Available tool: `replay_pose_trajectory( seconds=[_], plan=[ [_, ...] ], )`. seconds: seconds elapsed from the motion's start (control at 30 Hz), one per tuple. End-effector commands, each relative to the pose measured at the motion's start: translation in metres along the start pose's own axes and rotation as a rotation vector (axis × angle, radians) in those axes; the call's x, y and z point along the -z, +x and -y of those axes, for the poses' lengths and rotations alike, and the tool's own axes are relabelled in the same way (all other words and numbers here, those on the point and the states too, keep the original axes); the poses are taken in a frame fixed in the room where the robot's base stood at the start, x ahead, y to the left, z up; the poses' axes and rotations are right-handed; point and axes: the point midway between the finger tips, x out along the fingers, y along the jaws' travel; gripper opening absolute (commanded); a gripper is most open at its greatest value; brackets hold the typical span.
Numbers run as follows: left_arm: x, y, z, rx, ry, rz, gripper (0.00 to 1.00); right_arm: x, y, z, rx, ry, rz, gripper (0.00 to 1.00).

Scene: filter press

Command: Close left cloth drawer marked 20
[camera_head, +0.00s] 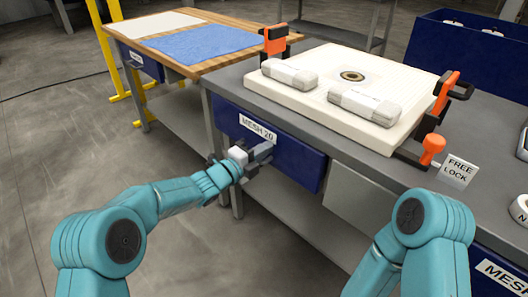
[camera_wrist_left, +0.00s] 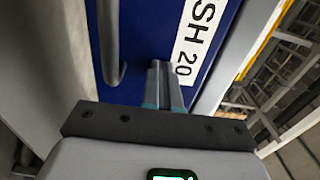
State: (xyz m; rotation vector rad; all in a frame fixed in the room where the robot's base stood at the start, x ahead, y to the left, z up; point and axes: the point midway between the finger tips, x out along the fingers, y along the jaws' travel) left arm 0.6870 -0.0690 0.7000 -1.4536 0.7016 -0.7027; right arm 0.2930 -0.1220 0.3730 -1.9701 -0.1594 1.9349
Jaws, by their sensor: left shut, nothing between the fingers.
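The blue cloth drawer (camera_head: 299,160) marked MESH 20 is under the grey bench top, left of centre in the head view. Its front stands a little forward of the panel beside it. In the left wrist view, the blue drawer front (camera_wrist_left: 141,38) fills the upper middle, with its white label (camera_wrist_left: 200,40) and a grey bar handle (camera_wrist_left: 110,45). My left gripper (camera_head: 264,153) is shut and empty at the drawer front, just below the label. In the wrist view its fingertips (camera_wrist_left: 164,68) lie beside the handle; contact is unclear. My right gripper is out of view.
On the bench top (camera_head: 240,88) lies a cream filter plate (camera_head: 325,62) with two wrapped bundles and orange clamps. A FREE LOCK sign (camera_head: 458,171) stands right. Another MESH drawer (camera_head: 495,273) is lower right. A wooden table (camera_head: 215,65) with blue cloth stands behind left. Floor is clear left.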

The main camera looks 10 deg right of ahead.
Motion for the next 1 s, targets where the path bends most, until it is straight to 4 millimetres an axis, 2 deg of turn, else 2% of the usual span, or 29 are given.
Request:
replay_pose_trajectory(
  seconds=[1.0],
  plan=[
    [0.002,-0.0042,0.0038,0.009,0.0,0.001,0.0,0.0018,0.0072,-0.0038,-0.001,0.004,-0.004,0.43]
  ],
)
